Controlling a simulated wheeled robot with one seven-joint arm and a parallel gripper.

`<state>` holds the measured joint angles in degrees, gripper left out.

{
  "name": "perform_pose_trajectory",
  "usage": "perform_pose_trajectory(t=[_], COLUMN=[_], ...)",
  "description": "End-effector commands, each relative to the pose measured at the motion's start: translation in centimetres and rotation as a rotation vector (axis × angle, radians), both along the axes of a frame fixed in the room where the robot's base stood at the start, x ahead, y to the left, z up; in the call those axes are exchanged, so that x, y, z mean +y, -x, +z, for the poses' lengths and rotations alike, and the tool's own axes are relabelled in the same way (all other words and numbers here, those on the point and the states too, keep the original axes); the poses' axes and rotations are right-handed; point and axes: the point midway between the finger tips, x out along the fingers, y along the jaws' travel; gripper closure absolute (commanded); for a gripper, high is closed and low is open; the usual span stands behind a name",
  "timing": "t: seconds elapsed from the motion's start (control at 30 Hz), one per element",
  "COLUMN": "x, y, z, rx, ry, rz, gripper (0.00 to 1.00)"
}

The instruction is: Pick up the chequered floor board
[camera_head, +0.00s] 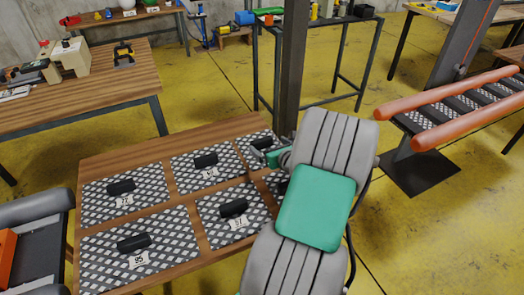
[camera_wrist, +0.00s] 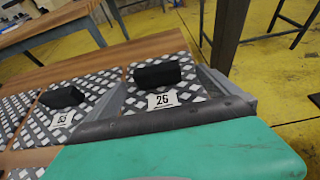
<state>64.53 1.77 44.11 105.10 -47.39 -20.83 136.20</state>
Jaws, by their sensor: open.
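Several chequered floor boards lie flat on a wooden table, each with a black handle and a number tag. In the wrist view, the board tagged 26 (camera_wrist: 186,88) lies in front of my gripper (camera_wrist: 160,80). Its black handle (camera_wrist: 155,73) stands up between my two spread grey fingers, apart from both. In the head view, my gripper (camera_head: 270,154) is low over the table's far right corner, open and empty. It partly hides the board there (camera_head: 248,152). Another board, tagged 95 (camera_head: 108,262), lies at the near left.
The wooden table (camera_head: 135,148) has bare wood strips between the boards. A dark post (camera_head: 291,75) rises behind its right corner. An orange-tubed boat (camera_head: 468,127) on a stand is at right. A second wooden table (camera_head: 110,88) stands at back left. Yellow floor lies between.

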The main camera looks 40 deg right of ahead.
Motion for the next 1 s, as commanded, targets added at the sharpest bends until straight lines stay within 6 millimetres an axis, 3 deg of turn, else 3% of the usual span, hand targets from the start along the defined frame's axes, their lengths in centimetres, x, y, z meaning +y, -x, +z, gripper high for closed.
perform_pose_trajectory(t=[0.3, 0.57, 1.0], x=[-0.8, -0.9, -0.9], y=[-4.9, -5.3, -5.3], z=[-1.4, -1.4, -1.4], rx=[0.003, 0.003, 0.003], ry=[0.002, 0.003, 0.004], rz=[0.004, 0.003, 0.003], gripper=[0.00, 0.01, 0.37])
